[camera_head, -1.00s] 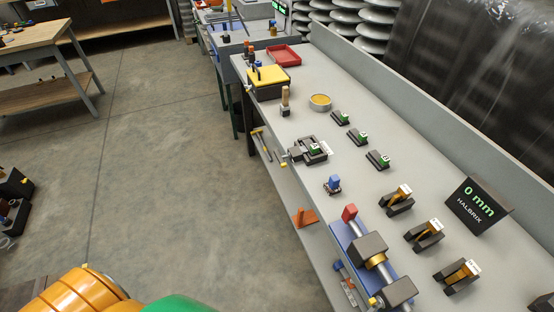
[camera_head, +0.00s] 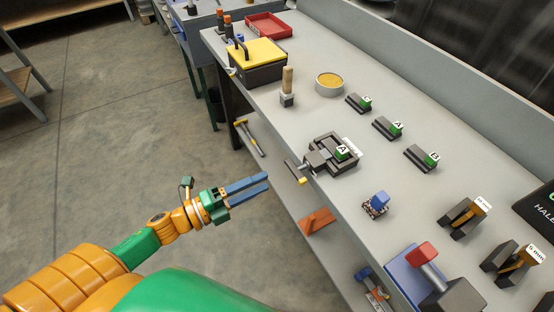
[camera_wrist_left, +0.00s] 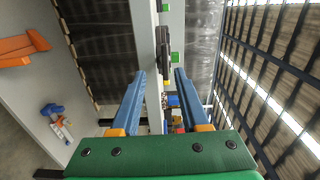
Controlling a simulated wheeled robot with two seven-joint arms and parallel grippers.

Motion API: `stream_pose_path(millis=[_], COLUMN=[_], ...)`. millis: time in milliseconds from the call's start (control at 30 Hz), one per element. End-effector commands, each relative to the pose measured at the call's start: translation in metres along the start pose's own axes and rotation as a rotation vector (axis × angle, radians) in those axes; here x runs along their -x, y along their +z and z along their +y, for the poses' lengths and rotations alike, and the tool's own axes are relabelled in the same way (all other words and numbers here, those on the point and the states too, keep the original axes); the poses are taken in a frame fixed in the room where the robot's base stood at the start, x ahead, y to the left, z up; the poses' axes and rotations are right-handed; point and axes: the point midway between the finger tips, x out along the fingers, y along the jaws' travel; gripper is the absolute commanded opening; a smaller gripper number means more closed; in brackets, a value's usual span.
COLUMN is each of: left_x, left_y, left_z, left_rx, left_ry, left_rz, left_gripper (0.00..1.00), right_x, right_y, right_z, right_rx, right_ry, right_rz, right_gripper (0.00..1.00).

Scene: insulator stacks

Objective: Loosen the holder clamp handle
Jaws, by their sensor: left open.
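The holder clamp (camera_head: 318,158) is a dark vise-like block near the bench's front edge, holding a small piece with a green face and an "A" label (camera_head: 342,152). Its handle (camera_head: 295,172) is a dark bar with a yellow end, sticking out over the front edge. My left gripper (camera_head: 266,181) has blue fingers, is open and empty, and hangs in front of the bench, left of the handle and apart from it. In the left wrist view its fingers (camera_wrist_left: 159,75) are spread wide; I cannot make out the handle there. My right gripper is not in view.
The grey bench (camera_head: 290,135) carries a yellow-topped box (camera_head: 257,52), a wooden-handled brush (camera_head: 288,85), a round tin (camera_head: 329,84), labelled blocks (camera_head: 387,127) and a blue-topped part (camera_head: 376,203). An orange bracket (camera_head: 317,221) lies on the lower shelf.

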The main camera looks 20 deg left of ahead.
Motion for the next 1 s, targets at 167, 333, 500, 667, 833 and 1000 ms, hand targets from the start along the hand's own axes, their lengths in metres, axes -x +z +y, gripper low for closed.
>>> stream_pose_path(millis=[167, 333, 500, 667, 833, 1000], left_x=[-0.031, -0.06, -0.07, -0.07, -0.07, -0.07], left_y=[-0.003, -0.003, -0.003, -0.003, -0.003, -0.003], left_z=[-0.007, -0.006, -0.004, -0.004, -0.004, -0.004], left_rx=[-0.015, -0.009, -0.009, -0.008, -0.007, -0.007], left_ry=[-0.014, -0.011, -0.007, -0.007, -0.007, -0.007], left_rz=[0.013, 0.01, 0.01, 0.009, 0.009, 0.009], left_gripper=[0.45, 0.45, 0.45, 0.45, 0.1, 0.0], right_x=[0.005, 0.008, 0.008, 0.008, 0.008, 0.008], right_y=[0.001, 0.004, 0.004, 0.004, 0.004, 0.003], right_z=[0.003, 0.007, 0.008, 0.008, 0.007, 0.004], right_rx=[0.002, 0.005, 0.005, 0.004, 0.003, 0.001], right_ry=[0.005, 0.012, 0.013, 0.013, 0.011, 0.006], right_rz=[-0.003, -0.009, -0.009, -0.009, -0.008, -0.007], right_gripper=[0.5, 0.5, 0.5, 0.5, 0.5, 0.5])
